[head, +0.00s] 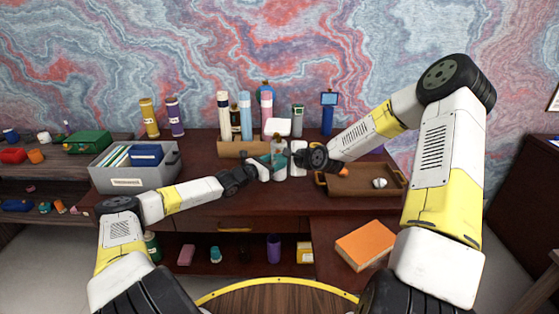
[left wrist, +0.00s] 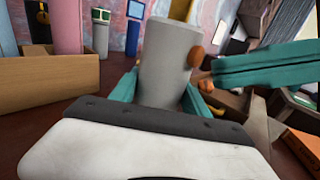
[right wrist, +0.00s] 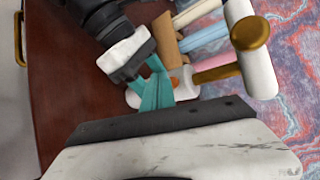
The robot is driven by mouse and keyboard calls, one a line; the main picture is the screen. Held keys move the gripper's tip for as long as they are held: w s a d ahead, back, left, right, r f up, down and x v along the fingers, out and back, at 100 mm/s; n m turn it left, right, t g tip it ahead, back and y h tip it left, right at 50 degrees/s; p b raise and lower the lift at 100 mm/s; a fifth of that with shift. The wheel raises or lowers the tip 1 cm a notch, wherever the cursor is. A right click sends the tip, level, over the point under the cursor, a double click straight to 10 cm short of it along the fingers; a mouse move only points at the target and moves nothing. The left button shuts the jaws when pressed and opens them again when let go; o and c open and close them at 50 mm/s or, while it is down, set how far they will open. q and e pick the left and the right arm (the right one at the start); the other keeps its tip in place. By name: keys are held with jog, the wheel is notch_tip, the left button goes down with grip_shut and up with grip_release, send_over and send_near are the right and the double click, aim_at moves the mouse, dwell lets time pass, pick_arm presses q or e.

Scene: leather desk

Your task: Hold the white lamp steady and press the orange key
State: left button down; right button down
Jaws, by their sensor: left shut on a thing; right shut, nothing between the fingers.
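The white lamp stands on the desk; its white head (head: 277,127) shows in the head view. The right wrist view shows its head (right wrist: 252,65), brass stem (right wrist: 218,73) and pale base (right wrist: 186,84). My left gripper (head: 275,171) is shut on the base; in the left wrist view its teal fingers flank the pale cylinder (left wrist: 168,62). The small orange key (left wrist: 196,57) sticks out from the cylinder's right side. My right gripper (right wrist: 157,92) is shut and empty, its tips close beside the orange key (right wrist: 174,83). I cannot tell whether they touch it.
A wooden box (head: 233,148) with several bottles stands behind the lamp. A grey bin (head: 166,172) with files is at left. A wooden tray (head: 345,189) is at right, under my right arm. An orange book (head: 366,245) lies nearer, at lower right.

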jog(key=shift+w, duration=0.3)
jog(key=shift+w+d, duration=0.1)
jog(key=shift+w, duration=0.25)
dwell(0.5)
jog(key=shift+s, duration=0.8)
jog(key=s, duration=0.6)
jog(key=shift+a, duration=0.3)
pick_arm(q)
jog(key=shift+c, duration=2.2)
grip_release()
